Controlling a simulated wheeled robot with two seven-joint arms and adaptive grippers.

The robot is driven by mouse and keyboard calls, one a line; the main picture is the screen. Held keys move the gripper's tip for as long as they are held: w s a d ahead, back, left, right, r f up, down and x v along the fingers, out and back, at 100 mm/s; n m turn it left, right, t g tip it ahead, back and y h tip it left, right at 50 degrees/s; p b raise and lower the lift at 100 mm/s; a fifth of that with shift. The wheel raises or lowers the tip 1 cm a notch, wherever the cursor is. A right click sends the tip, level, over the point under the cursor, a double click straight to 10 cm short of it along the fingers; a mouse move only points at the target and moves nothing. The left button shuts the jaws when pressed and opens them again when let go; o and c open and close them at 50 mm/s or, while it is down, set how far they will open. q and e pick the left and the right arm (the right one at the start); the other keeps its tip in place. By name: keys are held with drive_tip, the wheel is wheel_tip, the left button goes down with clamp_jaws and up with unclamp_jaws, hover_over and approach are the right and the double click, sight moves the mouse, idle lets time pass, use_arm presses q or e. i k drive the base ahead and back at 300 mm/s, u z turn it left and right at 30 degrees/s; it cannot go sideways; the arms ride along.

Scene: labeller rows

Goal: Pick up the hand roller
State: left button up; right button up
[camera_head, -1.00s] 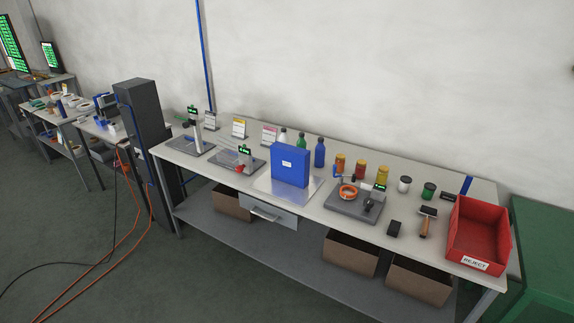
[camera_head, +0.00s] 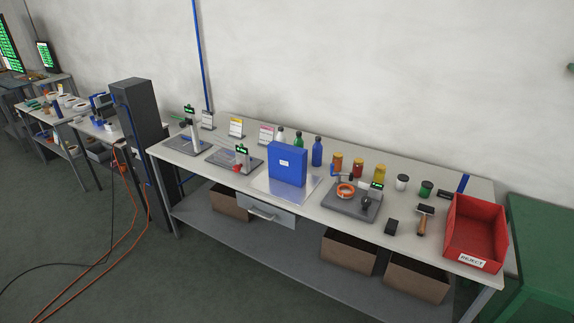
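The hand roller (camera_head: 424,219) lies on the right part of the workbench in the head view. It has a dark roller head at the back and a wooden-brown handle pointing toward the front edge. Neither of my grippers shows in the view.
The workbench (camera_head: 330,213) also holds a blue box (camera_head: 287,164), a grey device with an orange ring (camera_head: 352,203), bottles and jars along the back. Cardboard boxes (camera_head: 347,252) stand on the lower shelf. A green cabinet (camera_head: 545,250) stands at right. Orange cables (camera_head: 95,258) lie on the floor at left.

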sight(426, 209)
drive_tip(key=u, duration=1)
drive_tip(key=i, duration=2.3)
drive_tip(key=z, duration=2)
